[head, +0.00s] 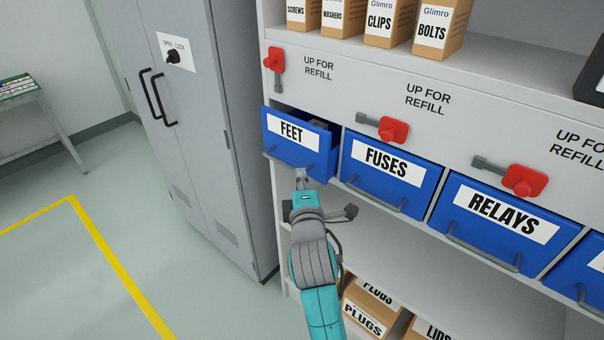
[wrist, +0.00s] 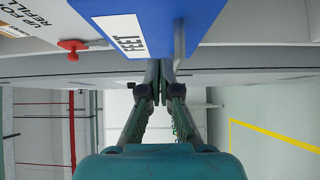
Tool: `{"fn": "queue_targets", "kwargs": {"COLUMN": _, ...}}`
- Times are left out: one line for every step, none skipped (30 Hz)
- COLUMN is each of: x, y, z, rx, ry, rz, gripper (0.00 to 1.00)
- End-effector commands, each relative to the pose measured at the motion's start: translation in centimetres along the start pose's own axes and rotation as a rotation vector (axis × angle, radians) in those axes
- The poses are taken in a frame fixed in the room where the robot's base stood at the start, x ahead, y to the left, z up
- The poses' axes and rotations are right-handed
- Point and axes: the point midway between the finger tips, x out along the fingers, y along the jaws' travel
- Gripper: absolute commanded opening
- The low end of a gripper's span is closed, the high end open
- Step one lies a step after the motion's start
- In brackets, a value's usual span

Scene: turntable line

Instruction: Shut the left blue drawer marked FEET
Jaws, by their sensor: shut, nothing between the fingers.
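The blue drawer marked FEET (head: 304,156) is at the left end of the drawer row in the head view. It stands partly out from the shelf, with its open top and some contents showing. A grey bar handle (head: 288,165) runs along its lower front. My gripper (head: 301,174) is shut and empty, close in front of the drawer's lower front. In the wrist view the drawer front (wrist: 145,20) is above the closed fingertips (wrist: 158,70), with the handle (wrist: 179,30) beside them. I cannot tell whether the fingers touch the drawer.
The FUSES drawer (head: 388,173) and RELAYS drawer (head: 497,220) are to the right. A grey cabinet (head: 205,130) stands close on the left. The floor beyond has a yellow line (head: 100,240).

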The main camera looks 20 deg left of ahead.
Motion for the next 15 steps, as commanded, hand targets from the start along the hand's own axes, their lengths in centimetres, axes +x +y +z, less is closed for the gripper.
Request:
{"fn": "queue_targets", "kwargs": {"x": -0.7, "y": -0.1, "z": 0.0, "rx": 0.000, "ry": 0.001, "rz": -0.001, "gripper": 0.00}}
{"fn": "queue_targets", "kwargs": {"x": -1.2, "y": -0.1, "z": 0.0, "rx": 0.000, "ry": 0.001, "rz": -0.001, "gripper": 0.00}}
{"fn": "queue_targets", "kwargs": {"x": -1.8, "y": -0.1, "z": -0.1, "rx": 0.000, "ry": 0.001, "rz": -0.001, "gripper": 0.00}}
{"fn": "queue_targets", "kwargs": {"x": -2.2, "y": -0.1, "z": -0.1, "rx": 0.000, "ry": 0.001, "rz": 0.000, "gripper": 0.00}}
{"fn": "queue_targets", "kwargs": {"x": -2.7, "y": -0.1, "z": -0.1, "rx": 0.000, "ry": 0.001, "rz": 0.000, "gripper": 0.00}}
{"fn": "queue_targets", "kwargs": {"x": -3.4, "y": -0.1, "z": -0.1, "rx": 0.000, "ry": 0.002, "rz": -0.001, "gripper": 0.00}}
{"fn": "queue_targets", "kwargs": {"x": -3.9, "y": -0.1, "z": -0.1, "rx": 0.000, "ry": 0.002, "rz": -0.001, "gripper": 0.00}}
{"fn": "queue_targets", "kwargs": {"x": -4.4, "y": -0.1, "z": -0.1, "rx": 0.000, "ry": 0.002, "rz": -0.001, "gripper": 0.00}}
{"fn": "queue_targets", "kwargs": {"x": -5.1, "y": -0.1, "z": -0.1, "rx": 0.000, "ry": 0.002, "rz": -0.002, "gripper": 0.00}}
{"fn": "queue_targets", "kwargs": {"x": -5.6, "y": 0.0, "z": -0.1, "rx": 0.001, "ry": 0.002, "rz": 0.000, "gripper": 0.00}}
{"fn": "queue_targets", "kwargs": {"x": -6.0, "y": -0.1, "z": -0.1, "rx": 0.001, "ry": 0.002, "rz": -0.001, "gripper": 0.00}}
{"fn": "queue_targets", "kwargs": {"x": -6.6, "y": -0.1, "z": -0.1, "rx": 0.001, "ry": 0.002, "rz": -0.001, "gripper": 0.00}}
{"fn": "queue_targets", "kwargs": {"x": -6.9, "y": -0.1, "z": -0.1, "rx": 0.001, "ry": 0.002, "rz": -0.001, "gripper": 0.00}}
{"fn": "queue_targets", "kwargs": {"x": -7.2, "y": -0.1, "z": -0.1, "rx": 0.001, "ry": 0.001, "rz": -0.001, "gripper": 0.00}}
{"fn": "queue_targets", "kwargs": {"x": -7.6, "y": 0.0, "z": 0.0, "rx": 0.001, "ry": 0.001, "rz": -0.001, "gripper": 0.00}}
